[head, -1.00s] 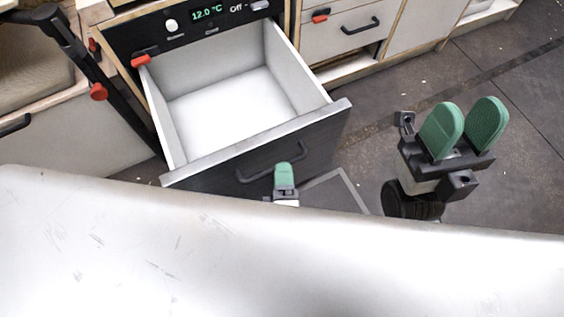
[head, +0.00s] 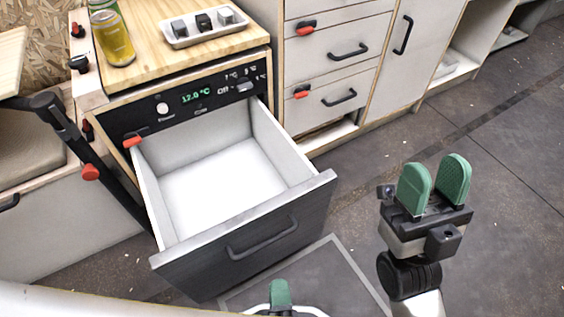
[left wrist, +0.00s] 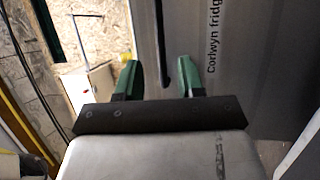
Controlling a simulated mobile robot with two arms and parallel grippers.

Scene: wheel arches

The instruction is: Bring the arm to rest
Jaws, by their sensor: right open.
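My right gripper (head: 434,180) is in the head view at the right, held above the floor. Its two green finger pads are apart with nothing between them. My left gripper (head: 279,292) is at the bottom middle of the head view, where only one green fingertip shows, in front of the drawer. In the left wrist view its two green fingers (left wrist: 157,80) are apart. A dark upright bar on a grey surface lettered "Corlwyn fridge" (left wrist: 213,45) shows between and behind them. I cannot tell how near it is.
The dark-fronted drawer (head: 245,250) stands pulled out and empty below a panel reading 12.0 °C. Yellow and green cans (head: 113,38) and a white tray (head: 205,35) sit on the wooden top.

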